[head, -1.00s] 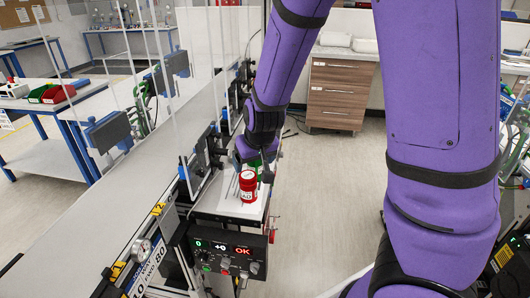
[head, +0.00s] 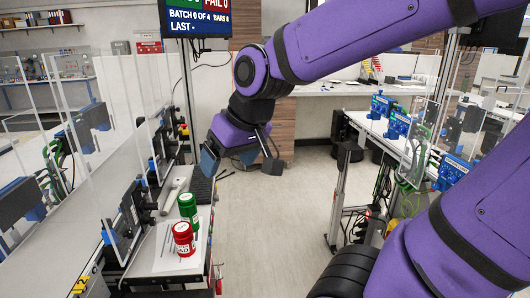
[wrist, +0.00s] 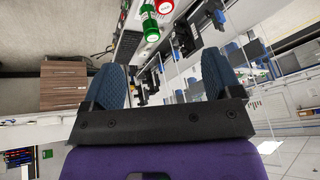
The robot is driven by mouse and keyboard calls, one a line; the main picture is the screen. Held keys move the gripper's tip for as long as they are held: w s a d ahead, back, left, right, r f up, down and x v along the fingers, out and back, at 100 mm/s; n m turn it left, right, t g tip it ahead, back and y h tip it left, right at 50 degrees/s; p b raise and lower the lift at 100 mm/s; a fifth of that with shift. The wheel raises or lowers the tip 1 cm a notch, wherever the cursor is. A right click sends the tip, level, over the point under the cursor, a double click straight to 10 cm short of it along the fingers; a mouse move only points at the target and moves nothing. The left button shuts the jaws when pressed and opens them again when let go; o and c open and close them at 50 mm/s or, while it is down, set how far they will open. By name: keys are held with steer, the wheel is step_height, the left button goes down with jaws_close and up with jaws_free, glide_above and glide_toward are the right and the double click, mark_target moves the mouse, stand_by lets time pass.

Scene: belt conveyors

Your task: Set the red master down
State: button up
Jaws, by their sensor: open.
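The red master (head: 183,239), a red can with a white label, stands upright on the small white shelf beside the conveyor in the head view. A green can (head: 188,210) stands upright just behind it. My gripper (head: 246,168) is open and empty, in the air to the right of the cans and clear of both. In the wrist view the blue fingers of my gripper (wrist: 158,80) are spread apart with nothing between them. The red can (wrist: 164,6) and the green can (wrist: 150,25) show at the top edge there.
The white shelf (head: 160,262) has free room left of the red can. Clear guard panels (head: 130,190) line the conveyor (head: 60,235). A keyboard (head: 200,186) lies behind the cans. A display (head: 195,17) hangs above. Open floor (head: 270,220) is right of the shelf.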

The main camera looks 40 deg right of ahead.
steer(key=s+d+r+h, duration=0.1)
steer(key=s+r, duration=0.2)
steer(key=s, duration=0.5)
steer(key=shift+d+r+h, duration=0.25)
steer(key=shift+d+h, duration=0.05)
